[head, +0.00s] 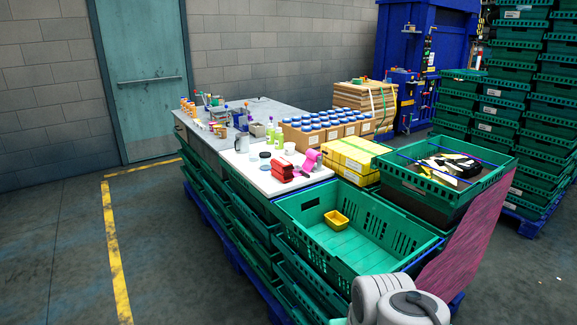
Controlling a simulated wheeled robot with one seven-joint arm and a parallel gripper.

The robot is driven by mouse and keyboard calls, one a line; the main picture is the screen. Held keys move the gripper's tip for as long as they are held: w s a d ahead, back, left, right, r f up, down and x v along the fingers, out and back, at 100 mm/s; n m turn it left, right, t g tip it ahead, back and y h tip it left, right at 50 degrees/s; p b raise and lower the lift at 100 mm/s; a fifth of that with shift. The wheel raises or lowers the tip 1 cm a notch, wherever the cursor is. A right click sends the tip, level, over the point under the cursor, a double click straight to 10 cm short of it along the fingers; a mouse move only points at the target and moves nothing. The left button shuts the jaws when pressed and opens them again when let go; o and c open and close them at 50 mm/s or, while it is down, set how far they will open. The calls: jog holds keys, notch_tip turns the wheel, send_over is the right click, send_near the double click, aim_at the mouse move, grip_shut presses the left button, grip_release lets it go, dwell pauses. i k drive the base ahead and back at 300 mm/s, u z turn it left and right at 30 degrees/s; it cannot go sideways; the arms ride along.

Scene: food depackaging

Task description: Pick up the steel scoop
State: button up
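I cannot make out the steel scoop for certain. A small grey metallic vessel (242,143) stands at the left edge of the white board (262,181) on the workbench; its exact shape is too small to tell. A dark round disc (265,155) lies near it, with a small white tub (289,148) to the right. A red device (284,170) and a pink tape dispenser (311,160) are at the board's front right. My gripper is not in view; only a grey-white part of my arm shows at the bottom right.
A green crate (361,259) holding a yellow tub (336,220) is in front of the board. Another green crate (480,196) holds dark and pale pieces. Blue-lidded jars (325,124) stand behind. Tall crate stacks (490,110) are at right. The floor at left (60,240) is free.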

aim_at(301, 171)
jog(key=u, duration=0.7)
jog(key=i, duration=0.6)
jog(key=u, duration=0.9)
jog(key=i, duration=0.85)
jog(key=z, duration=0.85)
jog(key=i, duration=0.55)
jog(key=z, duration=0.75)
jog(key=i, duration=0.55)
